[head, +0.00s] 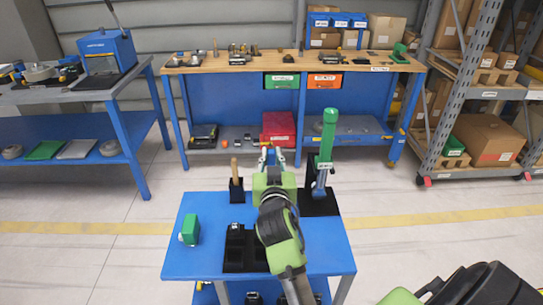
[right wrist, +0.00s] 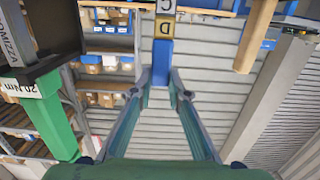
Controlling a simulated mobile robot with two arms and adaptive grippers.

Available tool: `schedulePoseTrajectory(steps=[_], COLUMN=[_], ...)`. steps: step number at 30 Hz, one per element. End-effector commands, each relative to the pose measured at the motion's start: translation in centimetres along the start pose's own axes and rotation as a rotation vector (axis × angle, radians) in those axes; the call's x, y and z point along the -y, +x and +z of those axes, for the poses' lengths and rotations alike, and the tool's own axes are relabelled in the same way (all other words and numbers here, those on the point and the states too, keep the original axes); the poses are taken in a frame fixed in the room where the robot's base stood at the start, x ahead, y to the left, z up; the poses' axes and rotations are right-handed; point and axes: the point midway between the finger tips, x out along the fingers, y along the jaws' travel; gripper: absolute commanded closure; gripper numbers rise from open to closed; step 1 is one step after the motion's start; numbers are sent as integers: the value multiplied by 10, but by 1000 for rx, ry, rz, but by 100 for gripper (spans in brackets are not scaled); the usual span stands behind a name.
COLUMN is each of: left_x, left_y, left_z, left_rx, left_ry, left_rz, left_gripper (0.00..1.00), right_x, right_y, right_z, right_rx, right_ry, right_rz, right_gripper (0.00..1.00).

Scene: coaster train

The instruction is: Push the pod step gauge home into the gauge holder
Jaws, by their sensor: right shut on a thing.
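The pod step gauge (right wrist: 161,62) shows in the right wrist view as a blue bar with yellow and pale steps marked D and C. My right gripper (right wrist: 161,82) is shut on its blue end. In the head view my right gripper (head: 272,157) is over the far part of the blue table, between a wooden handle and a green tool; the gauge there is small and mostly hidden. A black slotted block (head: 234,254) lies below, partly covered by my right arm. I cannot tell which black part is the gauge holder, or whether the gauge touches it. My left gripper is out of view.
The wooden handle (head: 235,168) stands in a black block left of the gripper. The green 20 Nm tool (head: 328,135) stands tall in a black holder (head: 318,205) close on the right. A green item (head: 190,229) is at the left of the blue table (head: 195,262).

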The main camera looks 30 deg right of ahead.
Motion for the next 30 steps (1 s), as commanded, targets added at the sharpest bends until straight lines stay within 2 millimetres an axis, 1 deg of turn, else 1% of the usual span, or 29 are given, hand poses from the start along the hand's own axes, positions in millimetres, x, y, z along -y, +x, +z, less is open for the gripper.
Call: schedulePoseTrajectory(steps=[30], left_x=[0], left_y=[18], left_z=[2], left_rx=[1], left_ry=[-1], left_rz=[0], left_gripper=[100], right_x=[0], right_y=[1], right_z=[21], right_rx=[-1], right_ry=[0], right_rz=[0], right_gripper=[100])
